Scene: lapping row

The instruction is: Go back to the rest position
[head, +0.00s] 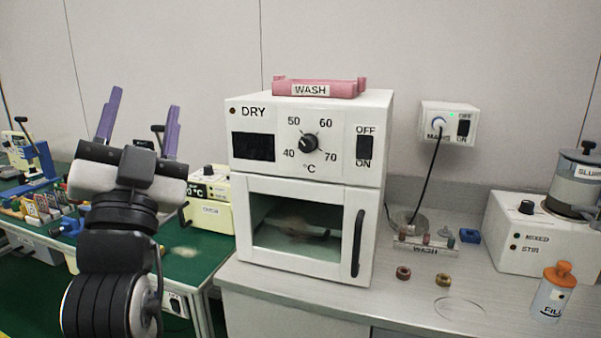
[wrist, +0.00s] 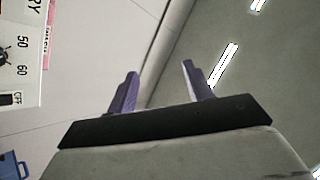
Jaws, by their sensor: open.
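My gripper (head: 140,118) is at the left in the head view, raised in front of the wall. Its two purple fingers point up and stand wide apart with nothing between them. The wrist view also shows the open, empty fingers (wrist: 160,88), with wall and ceiling behind them. My gripper is to the left of the white drying oven (head: 307,185) and touches nothing that I can see.
A pink WASH tray (head: 318,88) lies on the oven. On the grey counter (head: 400,305) are small rings, an orange-capped bottle (head: 553,292) and a mixer unit (head: 535,235). A green table (head: 195,262) with equipment lies behind my arm.

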